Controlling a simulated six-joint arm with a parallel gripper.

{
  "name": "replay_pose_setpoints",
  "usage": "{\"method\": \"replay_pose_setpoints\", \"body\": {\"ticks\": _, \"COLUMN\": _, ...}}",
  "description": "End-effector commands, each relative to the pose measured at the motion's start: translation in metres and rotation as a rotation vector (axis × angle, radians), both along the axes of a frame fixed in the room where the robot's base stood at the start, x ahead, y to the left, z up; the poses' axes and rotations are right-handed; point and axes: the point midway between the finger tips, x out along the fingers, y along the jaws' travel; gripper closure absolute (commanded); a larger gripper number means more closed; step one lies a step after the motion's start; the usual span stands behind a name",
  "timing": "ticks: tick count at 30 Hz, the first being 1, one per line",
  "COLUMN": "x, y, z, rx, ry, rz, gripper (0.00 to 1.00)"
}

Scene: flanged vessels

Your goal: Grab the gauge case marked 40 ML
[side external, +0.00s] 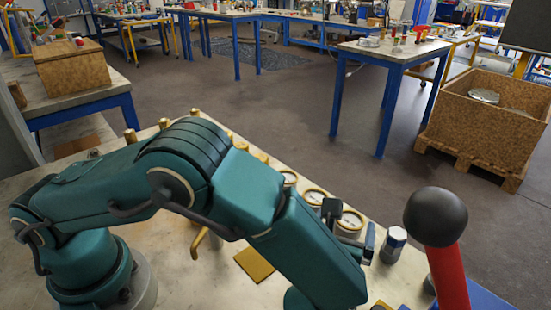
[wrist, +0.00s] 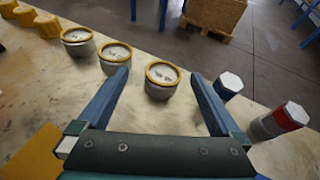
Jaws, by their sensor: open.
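Three round gauge cases with brass rims and pale faces stand in a slanting row in the wrist view: a far one (wrist: 78,40), a middle one (wrist: 115,57) and a near one (wrist: 162,80). Their face markings are too small to read, so I cannot tell which says 40 ML. My gripper (wrist: 160,74) is open, its fingers apart on either side of the near case in the picture; no contact shows. In the side view my gripper (side external: 350,228) is partly hidden by my arm, close to the nearest case (side external: 351,218).
A white-capped hexagonal container (wrist: 229,84) stands right of the near case, with a red-and-white capped one (wrist: 283,118) beyond. Several yellow pieces (wrist: 47,25) stand at upper left. A yellow plate (side external: 254,263) lies flat on the bench. A black-balled red post (side external: 436,217) rises in the foreground.

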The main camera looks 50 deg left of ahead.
Motion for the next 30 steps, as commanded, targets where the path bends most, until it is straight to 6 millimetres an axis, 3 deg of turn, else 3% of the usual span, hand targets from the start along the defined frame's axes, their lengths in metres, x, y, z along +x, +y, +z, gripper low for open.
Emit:
{"method": "replay_pose_setpoints", "body": {"ticks": 4, "x": -0.011, "y": -0.009, "z": -0.017, "rx": 0.037, "ry": 0.027, "rz": -0.043, "gripper": 0.00}}
{"method": "replay_pose_setpoints", "body": {"ticks": 16, "x": 0.027, "y": 0.006, "z": -0.033, "rx": 0.033, "ry": 0.026, "rz": -0.041, "gripper": 0.00}}
{"method": "replay_pose_setpoints", "body": {"ticks": 26, "x": 0.031, "y": 0.007, "z": -0.034, "rx": 0.032, "ry": 0.026, "rz": -0.044, "gripper": 0.00}}
{"method": "replay_pose_setpoints", "body": {"ticks": 30, "x": 0.031, "y": 0.007, "z": -0.034, "rx": 0.032, "ry": 0.025, "rz": -0.044, "gripper": 0.50}}
